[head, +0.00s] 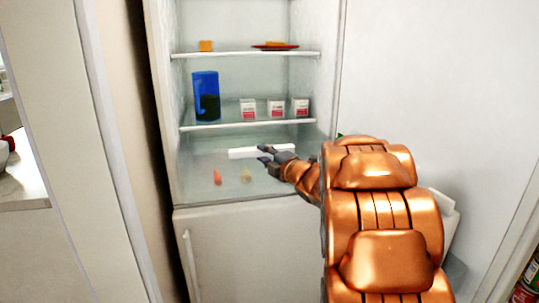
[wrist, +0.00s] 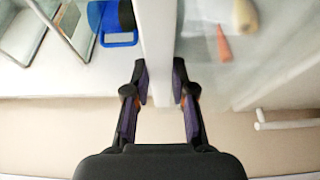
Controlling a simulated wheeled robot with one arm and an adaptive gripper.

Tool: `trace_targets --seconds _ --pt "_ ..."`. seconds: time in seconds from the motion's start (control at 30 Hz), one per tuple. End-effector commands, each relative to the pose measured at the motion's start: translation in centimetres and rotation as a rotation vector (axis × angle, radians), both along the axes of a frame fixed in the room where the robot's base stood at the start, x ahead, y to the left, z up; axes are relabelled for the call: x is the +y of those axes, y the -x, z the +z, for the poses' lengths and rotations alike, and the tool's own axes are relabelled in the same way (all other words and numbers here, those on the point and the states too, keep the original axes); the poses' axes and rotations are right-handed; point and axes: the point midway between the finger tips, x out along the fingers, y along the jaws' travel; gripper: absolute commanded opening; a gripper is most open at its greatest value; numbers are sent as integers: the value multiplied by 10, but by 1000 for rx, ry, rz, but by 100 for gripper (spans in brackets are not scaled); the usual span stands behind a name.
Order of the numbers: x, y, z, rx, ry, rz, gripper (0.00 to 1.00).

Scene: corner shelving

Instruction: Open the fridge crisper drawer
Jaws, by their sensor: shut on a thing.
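The crisper drawer (head: 200,197) is a clear compartment at the bottom of the fridge's open upper section. Its white handle bar (head: 243,153) runs across the top front, and the bar (wrist: 157,30) runs up the middle of the wrist view. My gripper (head: 265,155) reaches in from the right, with its dark fingers at the bar. In the wrist view my gripper (wrist: 160,85) is shut on the bar, one finger on each side. A carrot (head: 217,177) and a pale yellowish item (head: 246,175) show through the clear drawer.
Above are glass shelves with a blue jug (head: 206,95), several small white-and-red cartons, a red plate (head: 275,46) and an orange block (head: 206,46). A closed lower door (head: 250,245) has a vertical handle. A white panel (head: 440,110) stands at right; a counter lies left.

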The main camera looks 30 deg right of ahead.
Motion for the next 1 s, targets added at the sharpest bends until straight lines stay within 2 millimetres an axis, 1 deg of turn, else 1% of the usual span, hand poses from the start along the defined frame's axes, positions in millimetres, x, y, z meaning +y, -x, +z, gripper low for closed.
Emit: trace_targets --seconds 0.03,0.27,0.3,0.5,0.83,0.93,1.0 --pt "1 0 -10 18 -2 1 0" --pt "1 0 -10 19 -2 2 0" --pt "1 0 -10 19 -2 2 26" --pt "1 0 -7 13 -1 2 46" --pt "-1 2 -3 5 -1 0 46" --pt "-2 8 -2 5 0 -2 46" --pt "-2 16 -3 5 -1 -2 46"
